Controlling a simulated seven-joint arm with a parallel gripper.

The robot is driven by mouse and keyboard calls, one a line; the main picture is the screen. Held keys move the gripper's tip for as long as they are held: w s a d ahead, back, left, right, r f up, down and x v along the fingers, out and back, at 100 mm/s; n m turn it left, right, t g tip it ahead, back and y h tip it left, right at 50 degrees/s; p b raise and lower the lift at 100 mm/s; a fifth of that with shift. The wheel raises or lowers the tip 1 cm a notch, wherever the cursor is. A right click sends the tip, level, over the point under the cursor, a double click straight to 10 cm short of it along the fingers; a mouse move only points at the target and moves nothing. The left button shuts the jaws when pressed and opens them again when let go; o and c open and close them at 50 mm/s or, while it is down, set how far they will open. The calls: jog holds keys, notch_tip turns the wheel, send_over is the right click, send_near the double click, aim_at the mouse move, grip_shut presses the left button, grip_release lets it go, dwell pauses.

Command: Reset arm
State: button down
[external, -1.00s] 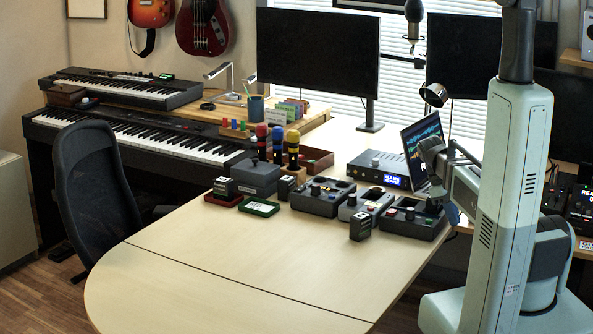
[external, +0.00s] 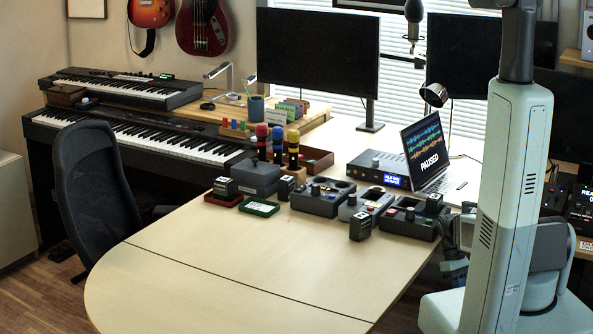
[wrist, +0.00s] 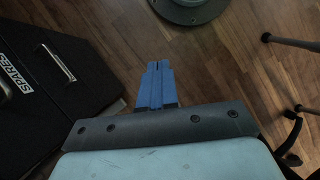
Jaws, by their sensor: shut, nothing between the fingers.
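My gripper (wrist: 155,84) shows in the wrist view as two blue fingers pressed together, with nothing between them. It points over the wooden floor, clear of any object. In the external view, part of my arm hangs low beside the table's right edge, largely hidden behind my pale green column. The finger state cannot be made out there. The light wooden table (external: 250,256) holds several devices, and none touches my gripper.
A black case (wrist: 40,85) marked SPARES stands left in the wrist view. A round grey base (wrist: 188,8) is at the top; thin dark legs are at right. The open laptop (external: 424,146) reads PAUSED.

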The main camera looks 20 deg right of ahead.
jog(key=s+a+f+m, duration=0.2)
jog(key=s+a+f, duration=0.2)
jog(key=s+f, duration=0.5)
jog(key=s+a+f+m+g, duration=0.1)
jog(key=s+a+f, duration=0.2)
jog(key=s+f, duration=0.6)
jog(key=s, duration=0.2)
jog(key=shift+s+a+f+m+y, duration=0.4)
